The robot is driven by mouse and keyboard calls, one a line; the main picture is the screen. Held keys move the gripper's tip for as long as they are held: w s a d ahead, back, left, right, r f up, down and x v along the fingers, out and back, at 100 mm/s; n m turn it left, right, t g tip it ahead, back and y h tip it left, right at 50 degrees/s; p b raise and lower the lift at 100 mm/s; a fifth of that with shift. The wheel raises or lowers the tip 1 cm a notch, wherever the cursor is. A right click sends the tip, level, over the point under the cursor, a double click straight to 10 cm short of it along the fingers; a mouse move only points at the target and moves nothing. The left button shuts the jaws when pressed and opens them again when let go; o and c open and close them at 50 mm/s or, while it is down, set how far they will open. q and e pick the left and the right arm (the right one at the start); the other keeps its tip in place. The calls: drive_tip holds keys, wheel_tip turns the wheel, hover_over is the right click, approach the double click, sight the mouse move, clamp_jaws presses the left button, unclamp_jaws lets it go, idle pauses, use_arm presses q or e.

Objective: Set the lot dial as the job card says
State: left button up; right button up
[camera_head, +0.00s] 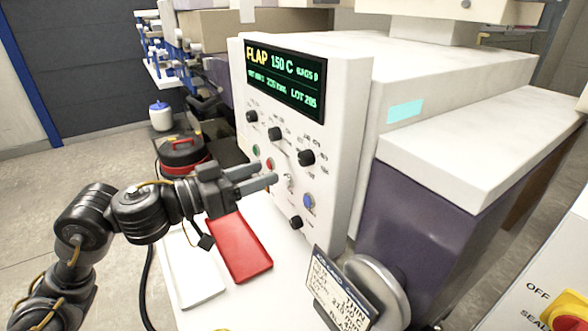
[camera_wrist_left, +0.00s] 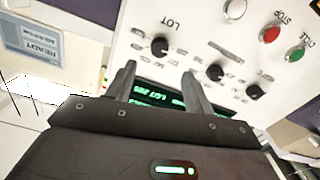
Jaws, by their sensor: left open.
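The lot dial is a black knob (camera_head: 306,157), the rightmost in the upper row on the white control panel (camera_head: 345,130). In the left wrist view it is the knob marked LOT (camera_wrist_left: 160,47). The display (camera_head: 285,78) above shows FLAP, 150 C and a lot number that looks like 205. The job card (camera_head: 338,292) leans at the lower right, its text only partly legible. My left gripper (camera_head: 270,175) is open and empty in front of the panel, lower left of the lot dial and apart from it. My right gripper is out of view.
Other black knobs (camera_head: 275,133), a red button (camera_head: 270,163) and a blue button (camera_head: 309,201) sit near the lot dial. A red tray (camera_head: 240,250) and a white tray (camera_head: 195,275) lie below my left gripper. A round metal part (camera_head: 380,290) stands beside the card.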

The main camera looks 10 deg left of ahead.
sight(301, 160)
use_arm(q)
drive_tip(key=b+x, duration=0.1)
drive_tip(key=x, duration=0.2)
drive_tip(key=b+x, duration=0.1)
drive_tip(key=x, duration=0.2)
drive_tip(key=shift+w+d+f, duration=0.25)
drive_tip(key=shift+w+d, duration=0.05)
drive_tip(key=shift+w+d+r+b, duration=0.1)
drive_tip(key=shift+w+d+b, duration=0.4)
drive_tip(key=shift+b, duration=0.05)
drive_tip(key=shift+w+d+r, duration=0.1)
drive_tip(key=shift+w, duration=0.05)
drive_tip(key=c, duration=1)
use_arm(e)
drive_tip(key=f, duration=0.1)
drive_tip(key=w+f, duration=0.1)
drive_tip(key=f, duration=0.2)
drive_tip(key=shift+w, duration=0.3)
